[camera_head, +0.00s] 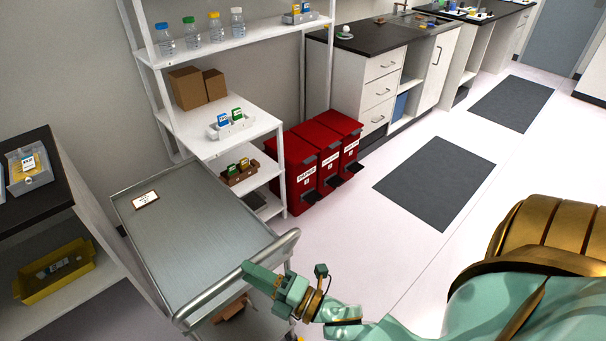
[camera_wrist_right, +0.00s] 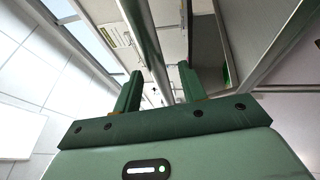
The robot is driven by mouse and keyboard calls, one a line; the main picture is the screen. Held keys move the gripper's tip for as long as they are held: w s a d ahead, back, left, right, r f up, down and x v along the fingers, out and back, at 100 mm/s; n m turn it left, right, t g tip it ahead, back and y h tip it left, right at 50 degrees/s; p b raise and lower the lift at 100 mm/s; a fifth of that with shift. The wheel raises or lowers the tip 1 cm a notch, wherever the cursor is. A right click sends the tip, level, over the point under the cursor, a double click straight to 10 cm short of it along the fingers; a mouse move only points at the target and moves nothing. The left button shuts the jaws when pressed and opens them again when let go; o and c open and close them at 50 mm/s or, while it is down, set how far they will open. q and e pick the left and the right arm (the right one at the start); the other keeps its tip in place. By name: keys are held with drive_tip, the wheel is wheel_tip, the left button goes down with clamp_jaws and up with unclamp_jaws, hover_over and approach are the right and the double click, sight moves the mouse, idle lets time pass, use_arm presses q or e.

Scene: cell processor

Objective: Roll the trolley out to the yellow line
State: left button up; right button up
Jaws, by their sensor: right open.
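The trolley (camera_head: 195,225) is a grey metal cart with a flat top and a label near its far left corner. It stands at the left centre of the head view, and its tubular push handle (camera_head: 214,292) is at the near end. My right gripper (camera_head: 250,269) is at the handle. In the right wrist view its two green fingers (camera_wrist_right: 159,88) are apart, and the handle bar (camera_wrist_right: 146,40) appears to run between them. Whether a finger touches the bar I cannot tell. My left gripper is not in view. No yellow line shows in these views.
A white shelf unit (camera_head: 240,105) and red bins (camera_head: 300,172) stand beyond the trolley. A dark-topped bench (camera_head: 30,208) with a yellow tray (camera_head: 55,272) is close on its left. The pale floor to the right is open, with flat grey mats (camera_head: 435,183).

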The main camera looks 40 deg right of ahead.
drive_tip(key=v, duration=1.1)
drive_tip(key=shift+s+d+b, duration=0.2)
drive_tip(key=shift+s+b, duration=0.15)
drive_tip(key=shift+b, duration=0.05)
